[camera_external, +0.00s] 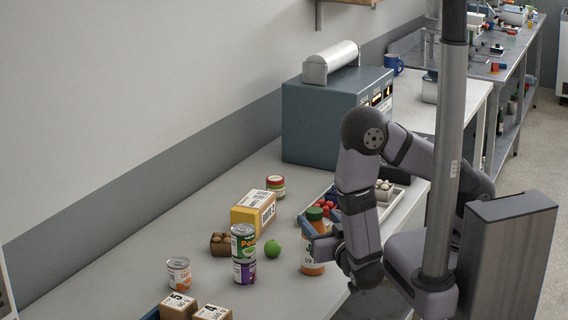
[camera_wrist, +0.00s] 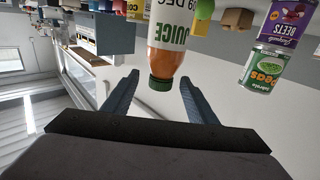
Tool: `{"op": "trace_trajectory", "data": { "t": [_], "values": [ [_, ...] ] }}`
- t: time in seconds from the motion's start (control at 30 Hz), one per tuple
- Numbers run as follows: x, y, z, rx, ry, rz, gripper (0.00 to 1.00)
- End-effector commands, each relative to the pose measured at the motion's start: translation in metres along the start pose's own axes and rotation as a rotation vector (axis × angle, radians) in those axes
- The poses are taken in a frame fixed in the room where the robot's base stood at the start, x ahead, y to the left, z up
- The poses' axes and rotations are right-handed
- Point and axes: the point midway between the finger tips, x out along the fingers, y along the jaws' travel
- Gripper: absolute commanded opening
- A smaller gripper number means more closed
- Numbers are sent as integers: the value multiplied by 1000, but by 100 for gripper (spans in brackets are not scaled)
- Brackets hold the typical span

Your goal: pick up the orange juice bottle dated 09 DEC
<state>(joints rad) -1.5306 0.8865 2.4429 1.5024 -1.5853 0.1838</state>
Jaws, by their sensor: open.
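The orange juice bottle (camera_external: 312,266) stands on the table at the front, with a green cap, orange contents and a white label. In the wrist view the bottle (camera_wrist: 168,45) appears upside down, and its label reads "JUICE" and "9 DEC", with the first digit cut off or hard to read. My gripper (camera_wrist: 157,82) is open, its two fingers apart on either side of the green cap. In the external view my gripper (camera_external: 322,240) is at the bottle's upper part and hides some of it. I cannot tell whether the fingers touch it.
Left of the bottle are a green apple (camera_external: 272,249), stacked peas (camera_external: 243,240) and beets (camera_external: 244,270) cans, and a yellow box (camera_external: 253,212). A tray (camera_external: 392,203) with red and white items lies behind my arm. Another can (camera_external: 179,273) and numbered boxes (camera_external: 178,306) stand at the front left.

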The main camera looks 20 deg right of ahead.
Motion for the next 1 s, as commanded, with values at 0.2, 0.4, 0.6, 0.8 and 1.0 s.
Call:
{"op": "trace_trajectory", "data": {
  "t": [0.2, 0.4, 0.6, 0.8, 1.0],
  "values": [
    [4, 0, -1, 4, 0, 0, 52],
    [18, 0, -1, 4, 0, 1, 52],
    [22, 0, 0, 4, -1, -2, 52],
    [34, 0, -3, 3, -1, 3, 52],
    [57, -1, -3, 3, -2, 3, 52]
  ]
}}
